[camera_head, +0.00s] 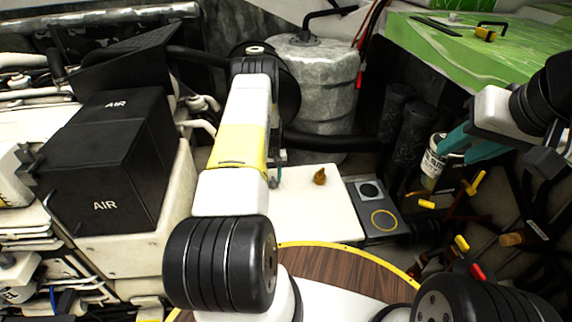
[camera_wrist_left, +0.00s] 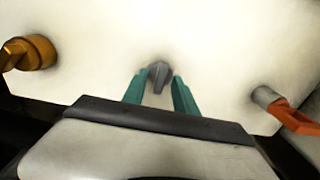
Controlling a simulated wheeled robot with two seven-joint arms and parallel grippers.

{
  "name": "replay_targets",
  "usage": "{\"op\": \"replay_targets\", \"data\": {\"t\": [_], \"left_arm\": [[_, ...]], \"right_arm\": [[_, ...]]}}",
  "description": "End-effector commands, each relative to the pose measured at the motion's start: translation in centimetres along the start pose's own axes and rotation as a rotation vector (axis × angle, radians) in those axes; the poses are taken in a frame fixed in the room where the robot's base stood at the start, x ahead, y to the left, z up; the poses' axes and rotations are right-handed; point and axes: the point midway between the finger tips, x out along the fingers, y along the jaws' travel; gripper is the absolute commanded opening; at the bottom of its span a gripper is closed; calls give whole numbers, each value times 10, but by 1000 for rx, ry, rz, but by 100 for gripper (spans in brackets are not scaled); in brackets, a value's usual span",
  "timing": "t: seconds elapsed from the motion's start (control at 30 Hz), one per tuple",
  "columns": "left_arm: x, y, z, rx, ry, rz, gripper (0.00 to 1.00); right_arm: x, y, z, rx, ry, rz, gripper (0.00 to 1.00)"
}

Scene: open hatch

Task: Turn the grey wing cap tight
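The grey wing cap (camera_wrist_left: 158,76) stands on a cream panel (camera_wrist_left: 225,45) in the left wrist view. My left gripper (camera_wrist_left: 160,80) has its two teal fingers apart, with the cap between or just beyond their tips; I cannot tell if they touch it. In the head view my left gripper (camera_head: 275,172) points down at the panel (camera_head: 335,215), and my arm hides the cap. My right gripper (camera_head: 468,147) is at the right with its teal fingers apart, holding nothing visible.
A brass fitting (camera_wrist_left: 30,52) is left of the cap and an orange-handled valve (camera_wrist_left: 290,115) right of it. In the head view the brass fitting (camera_head: 320,177) shows right of my left gripper. A black AIR box (camera_head: 105,165) is at left, a grey tank (camera_head: 318,85) behind.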

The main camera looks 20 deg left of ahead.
Motion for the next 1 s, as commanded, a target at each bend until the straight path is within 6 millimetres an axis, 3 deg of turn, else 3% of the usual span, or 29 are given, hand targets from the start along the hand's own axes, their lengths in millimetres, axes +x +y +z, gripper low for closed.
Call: {"op": "replay_targets", "data": {"t": [0.4, 1.0], "left_arm": [[-2, 0, 0, 0, -1, 0, 35], [-49, 0, 0, 0, -1, 0, 35]], "right_arm": [[0, 0, 0, 0, 0, 0, 35], [0, 0, 0, 0, 0, 0, 35]]}}
